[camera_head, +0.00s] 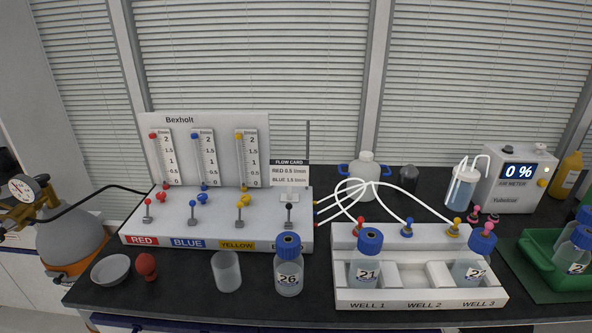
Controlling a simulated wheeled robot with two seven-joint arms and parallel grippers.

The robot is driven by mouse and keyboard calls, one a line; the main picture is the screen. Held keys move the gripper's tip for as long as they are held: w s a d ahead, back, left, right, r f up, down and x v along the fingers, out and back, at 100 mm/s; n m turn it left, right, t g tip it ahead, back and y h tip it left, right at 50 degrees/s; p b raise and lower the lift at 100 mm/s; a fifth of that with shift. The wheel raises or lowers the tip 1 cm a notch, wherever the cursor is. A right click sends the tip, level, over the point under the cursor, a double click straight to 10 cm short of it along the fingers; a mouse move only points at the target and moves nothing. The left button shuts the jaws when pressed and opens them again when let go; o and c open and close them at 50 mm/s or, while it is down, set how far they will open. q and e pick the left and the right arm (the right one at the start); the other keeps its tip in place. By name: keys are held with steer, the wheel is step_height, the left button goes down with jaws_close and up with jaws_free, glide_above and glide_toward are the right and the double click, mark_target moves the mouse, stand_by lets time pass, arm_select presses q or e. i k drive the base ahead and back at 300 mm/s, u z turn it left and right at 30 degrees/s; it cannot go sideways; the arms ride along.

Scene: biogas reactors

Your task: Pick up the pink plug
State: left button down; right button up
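Small pink plugs stand on the dark bench at the right, behind the white well rack. One pink plug (474,215) stands at the left of the group. Another pink plug (492,219) is just to its right. A further pink piece (489,228) shows right above the blue cap of bottle 22; I cannot tell whether it touches the cap or stands behind it. Neither of my grippers is in view.
The white well rack (422,302) holds bottle 21 (366,265) and bottle 22 (472,268), in front of the plugs. The air meter (517,178) stands behind them, and a green tray (545,268) is at right. Bottle 26 (289,275) and a beaker (227,272) stand at front.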

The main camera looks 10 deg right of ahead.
mark_target(476, 208)
steer(key=u, duration=0.15)
steer(key=k, duration=0.4)
steer(key=z, duration=1.35)
steer(key=i, duration=0.7)
steer(key=z, duration=0.25)
